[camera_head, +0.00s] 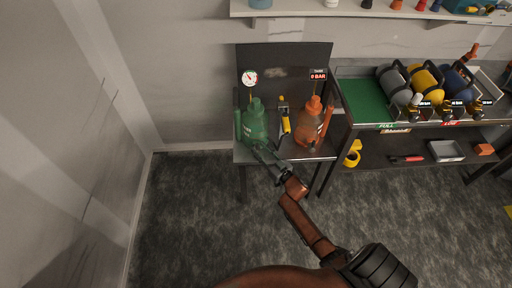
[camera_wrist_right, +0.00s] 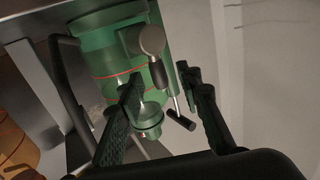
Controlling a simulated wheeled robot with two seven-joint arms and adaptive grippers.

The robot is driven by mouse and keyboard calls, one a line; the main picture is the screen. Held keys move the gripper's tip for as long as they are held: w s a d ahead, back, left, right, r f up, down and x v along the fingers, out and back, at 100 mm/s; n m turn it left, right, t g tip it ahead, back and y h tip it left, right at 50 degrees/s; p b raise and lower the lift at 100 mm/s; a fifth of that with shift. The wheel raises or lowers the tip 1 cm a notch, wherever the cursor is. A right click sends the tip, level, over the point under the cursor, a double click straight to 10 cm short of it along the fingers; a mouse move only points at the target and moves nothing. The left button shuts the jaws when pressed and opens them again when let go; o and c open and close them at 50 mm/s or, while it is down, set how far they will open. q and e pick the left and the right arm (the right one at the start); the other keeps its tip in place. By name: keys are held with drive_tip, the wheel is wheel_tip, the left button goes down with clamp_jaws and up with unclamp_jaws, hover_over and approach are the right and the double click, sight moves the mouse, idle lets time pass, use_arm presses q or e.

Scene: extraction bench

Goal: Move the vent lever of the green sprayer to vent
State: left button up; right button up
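The green sprayer (camera_head: 254,122) stands upright at the left of a small metal bench; its body (camera_wrist_right: 105,55) fills the upper middle of the right wrist view. Its lever (camera_wrist_right: 159,76) has a grey round pivot, a dark sleeve and a thin metal rod ending in a black tip, pointing down and slightly right in that view. My right gripper (camera_head: 259,150) is at the front of the green sprayer. In the wrist view its fingers (camera_wrist_right: 160,80) are apart on either side of the lever; contact is not clear. My left gripper is out of view.
An orange sprayer (camera_head: 310,125) stands right of the green one, with a yellow-and-black tool (camera_head: 285,122) between them. A round gauge (camera_head: 250,77) is behind. A shelf unit with a green mat (camera_head: 362,101) and several cylinders is at the right. The floor in front is clear.

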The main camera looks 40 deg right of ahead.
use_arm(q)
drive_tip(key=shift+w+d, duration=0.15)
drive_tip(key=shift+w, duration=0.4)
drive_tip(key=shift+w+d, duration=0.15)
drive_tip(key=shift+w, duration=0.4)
use_arm(e)
drive_tip(key=shift+w, duration=1.25)
drive_tip(key=shift+c, duration=0.4)
clamp_jaws()
